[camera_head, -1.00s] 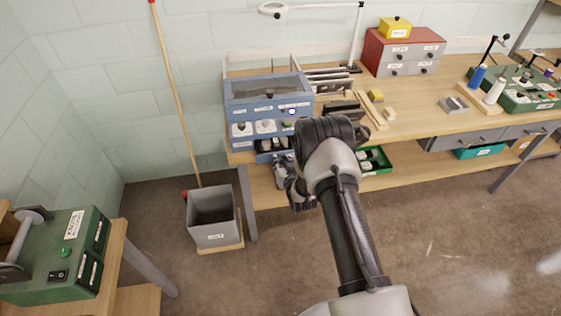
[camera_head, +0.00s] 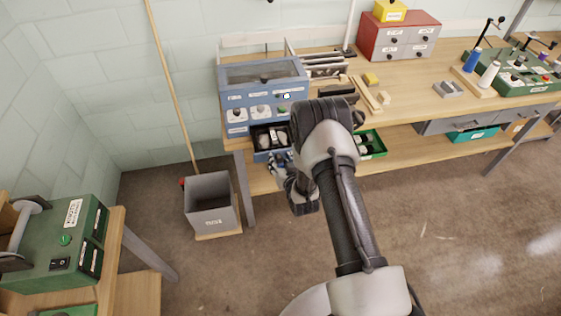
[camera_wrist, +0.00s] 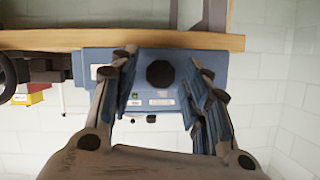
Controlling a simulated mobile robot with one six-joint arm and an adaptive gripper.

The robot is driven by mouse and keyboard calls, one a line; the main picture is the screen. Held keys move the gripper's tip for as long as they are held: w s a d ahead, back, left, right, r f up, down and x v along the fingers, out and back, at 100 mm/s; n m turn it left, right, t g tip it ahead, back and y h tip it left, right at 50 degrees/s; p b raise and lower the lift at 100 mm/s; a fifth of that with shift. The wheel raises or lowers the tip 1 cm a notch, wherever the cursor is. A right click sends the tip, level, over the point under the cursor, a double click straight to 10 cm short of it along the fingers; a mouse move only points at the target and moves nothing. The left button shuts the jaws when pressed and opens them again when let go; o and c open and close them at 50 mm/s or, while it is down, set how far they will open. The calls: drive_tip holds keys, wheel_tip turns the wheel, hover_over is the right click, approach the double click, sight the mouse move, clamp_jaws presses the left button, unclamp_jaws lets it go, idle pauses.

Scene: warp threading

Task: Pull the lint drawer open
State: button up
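The blue cabinet (camera_head: 238,99) stands on the left end of the bench, with labels and a small screen on its front. The lint drawer (camera_head: 261,156), low on its front, appears to stand out, with a dark inside and pale pieces showing. My gripper (camera_head: 283,165) is just in front of the drawer and partly covers it. In the wrist view, which is upside down, a dark round knob (camera_wrist: 161,74) on a blue front shows between the spread fingers of my gripper (camera_wrist: 160,62). The fingers look apart from the knob. No drawer label is readable.
A grey bin (camera_head: 211,205) stands on the floor left of the bench leg. A green tray (camera_head: 373,146) sits on the lower shelf, right of my arm. A green machine (camera_head: 60,240) is at the lower left. The floor before the bench is clear.

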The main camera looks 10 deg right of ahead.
drive_tip(key=a+v, duration=0.1)
drive_tip(key=v, duration=1.1)
drive_tip(key=shift+d, duration=0.45)
wheel_tip(320, 180, up, 18)
drive_tip(key=s+n+g+h+b, duration=0.1)
drive_tip(key=g+b, duration=0.2)
drive_tip(key=g, duration=0.1)
drive_tip(key=s+r+g+b, duration=0.1)
drive_tip(key=s+r, duration=0.3)
drive_tip(key=s, duration=1)
drive_tip(key=s+r+g+b, duration=0.2)
drive_tip(key=s+r+g, duration=0.2)
drive_tip(key=s, duration=1)
drive_tip(key=shift+a+r+n, duration=0.3)
drive_tip(key=shift+a+r, duration=0.15)
drive_tip(key=shift+r, duration=0.3)
